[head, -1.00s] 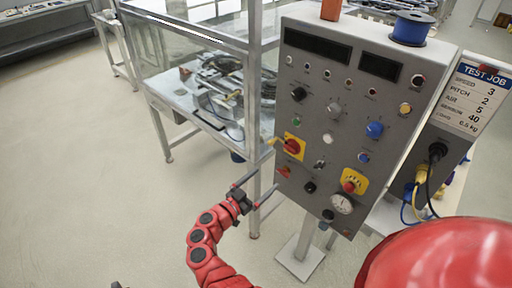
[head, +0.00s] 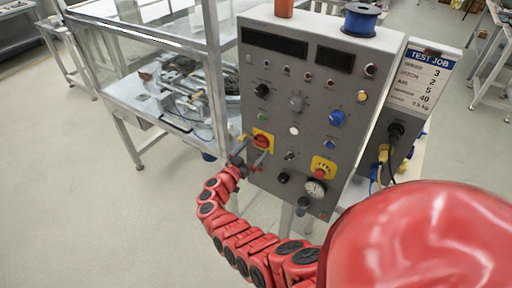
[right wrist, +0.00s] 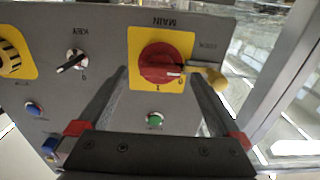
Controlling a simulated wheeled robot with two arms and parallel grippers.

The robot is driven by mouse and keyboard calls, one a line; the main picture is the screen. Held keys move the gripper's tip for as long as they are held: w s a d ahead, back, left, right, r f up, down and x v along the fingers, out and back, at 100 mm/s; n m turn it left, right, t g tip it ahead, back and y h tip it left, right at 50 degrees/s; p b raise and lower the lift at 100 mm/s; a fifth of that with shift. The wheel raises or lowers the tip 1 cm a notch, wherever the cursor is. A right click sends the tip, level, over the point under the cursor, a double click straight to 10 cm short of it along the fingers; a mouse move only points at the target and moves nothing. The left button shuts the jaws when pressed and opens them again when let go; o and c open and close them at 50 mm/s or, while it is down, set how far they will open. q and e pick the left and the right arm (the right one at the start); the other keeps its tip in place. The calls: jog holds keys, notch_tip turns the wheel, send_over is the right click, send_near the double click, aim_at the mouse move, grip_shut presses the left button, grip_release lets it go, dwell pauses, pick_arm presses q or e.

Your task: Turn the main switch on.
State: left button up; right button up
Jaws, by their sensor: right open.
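The main switch (head: 262,141) is a red rotary knob on a yellow plate at the left edge of the grey control panel (head: 315,105). In the right wrist view the knob (right wrist: 163,62) appears upside down under the label MAIN, its white mark towards 0. A yellow piece (right wrist: 212,82) sits beside the knob, on the LOCK side. My right gripper (head: 251,152) is open and empty, just in front of the switch. In the right wrist view its fingertips (right wrist: 159,76) lie on either side of the knob's lower part; contact cannot be told. My left gripper is out of view.
A green button (right wrist: 154,120) and a key switch (right wrist: 73,61) are near the main switch. A glazed machine frame (head: 216,80) stands close left of the panel. A blue spool (head: 361,20) sits on top. Floor at the left is clear.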

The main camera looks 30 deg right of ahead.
jog(key=shift+x, duration=0.75)
jog(key=c, duration=1.4)
